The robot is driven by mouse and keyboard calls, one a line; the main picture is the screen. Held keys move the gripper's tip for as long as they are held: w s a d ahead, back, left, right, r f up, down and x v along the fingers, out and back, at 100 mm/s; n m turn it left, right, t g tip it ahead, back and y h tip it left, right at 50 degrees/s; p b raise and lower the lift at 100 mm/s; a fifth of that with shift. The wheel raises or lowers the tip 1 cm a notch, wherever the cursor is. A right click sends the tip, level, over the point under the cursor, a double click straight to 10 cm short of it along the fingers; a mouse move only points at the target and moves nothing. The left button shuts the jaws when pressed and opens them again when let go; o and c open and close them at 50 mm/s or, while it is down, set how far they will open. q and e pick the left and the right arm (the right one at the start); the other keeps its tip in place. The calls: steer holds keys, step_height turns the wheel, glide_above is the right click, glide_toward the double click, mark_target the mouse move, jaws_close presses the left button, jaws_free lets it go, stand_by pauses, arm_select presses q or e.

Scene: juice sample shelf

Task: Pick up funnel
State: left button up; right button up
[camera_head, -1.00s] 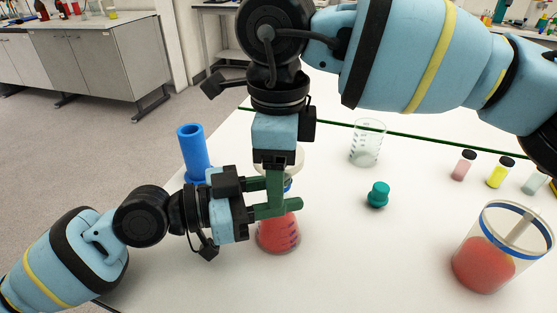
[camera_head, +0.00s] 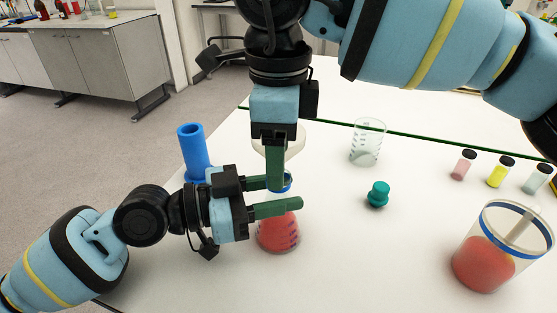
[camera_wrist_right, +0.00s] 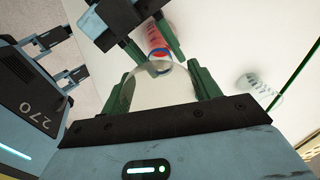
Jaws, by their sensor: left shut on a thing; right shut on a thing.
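The pale translucent funnel (camera_head: 294,143) is in my right gripper (camera_head: 276,180), which points straight down above the flask. The right wrist view shows the funnel (camera_wrist_right: 150,90) between the two green fingers of that gripper (camera_wrist_right: 162,88). A conical flask (camera_head: 280,236) with red liquid and a blue band at its neck stands on the table below. My left gripper (camera_head: 285,194) reaches in from the left and is shut around the flask's neck. The fingers partly hide the neck and the funnel's lower end, so I cannot tell whether its stem is inside the flask.
A blue cylinder (camera_head: 194,152) stands behind my left gripper. A clear beaker (camera_head: 367,142), a teal stopper (camera_head: 378,194), several capped vials (camera_head: 500,172) and a large beaker of red liquid (camera_head: 484,262) stand to the right. The table's front middle is clear.

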steer(key=shift+r, duration=3.4)
arm_select(q)
steer(key=o, duration=1.2)
steer(key=v, duration=1.2)
steer(key=shift+r, duration=0.1)
arm_select(e)
steer(key=shift+r, duration=0.1)
